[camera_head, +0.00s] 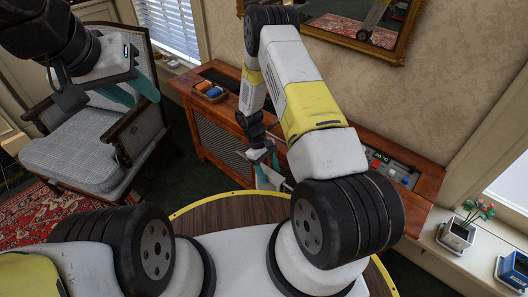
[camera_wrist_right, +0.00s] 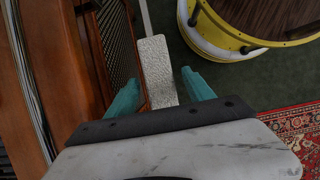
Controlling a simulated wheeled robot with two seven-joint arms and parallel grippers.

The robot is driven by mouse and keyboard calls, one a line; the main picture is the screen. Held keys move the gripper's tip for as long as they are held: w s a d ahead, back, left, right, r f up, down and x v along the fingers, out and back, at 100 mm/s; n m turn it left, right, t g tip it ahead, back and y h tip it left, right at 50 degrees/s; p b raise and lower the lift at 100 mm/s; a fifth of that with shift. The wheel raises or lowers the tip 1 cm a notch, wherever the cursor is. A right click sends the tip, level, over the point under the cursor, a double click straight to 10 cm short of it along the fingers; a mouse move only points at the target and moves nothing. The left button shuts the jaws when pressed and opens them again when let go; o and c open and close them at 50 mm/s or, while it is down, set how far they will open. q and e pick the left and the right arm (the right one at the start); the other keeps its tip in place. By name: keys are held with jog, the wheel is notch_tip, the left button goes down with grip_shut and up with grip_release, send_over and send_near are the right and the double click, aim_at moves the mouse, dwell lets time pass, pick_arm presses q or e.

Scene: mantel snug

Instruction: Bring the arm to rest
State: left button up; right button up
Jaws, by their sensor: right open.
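My right gripper (camera_head: 268,165) hangs low in front of the wooden cabinet, and its forearm hides part of the cabinet. In the right wrist view its two teal fingers (camera_wrist_right: 160,95) stand apart. A pale textured flat piece (camera_wrist_right: 156,72) with a thin light bar above it shows between and beyond them; I cannot tell whether it touches them. My left gripper (camera_head: 130,90) is raised at the upper left, in front of the armchair. Its teal fingers are seen partly side-on, and nothing is visibly held.
A checked armchair (camera_head: 85,150) stands left.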

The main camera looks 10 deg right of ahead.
jog(key=v, duration=0.6)
notch_tip(320, 180, up, 27)
jog(key=d+m+t+y, duration=0.1)
jog(key=m+t+y, duration=0.1)
jog(key=m+t, duration=0.15)
jog(key=s+r+m+t+y, duration=0.3)
jog(key=s+r+t, duration=0.3)
jog(key=s+r, duration=1.2)
jog(key=shift+s+d, duration=0.25)
jog(key=shift+s, duration=0.75)
jog(key=shift+d+m, duration=0.1)
jog(key=shift+m, duration=0.15)
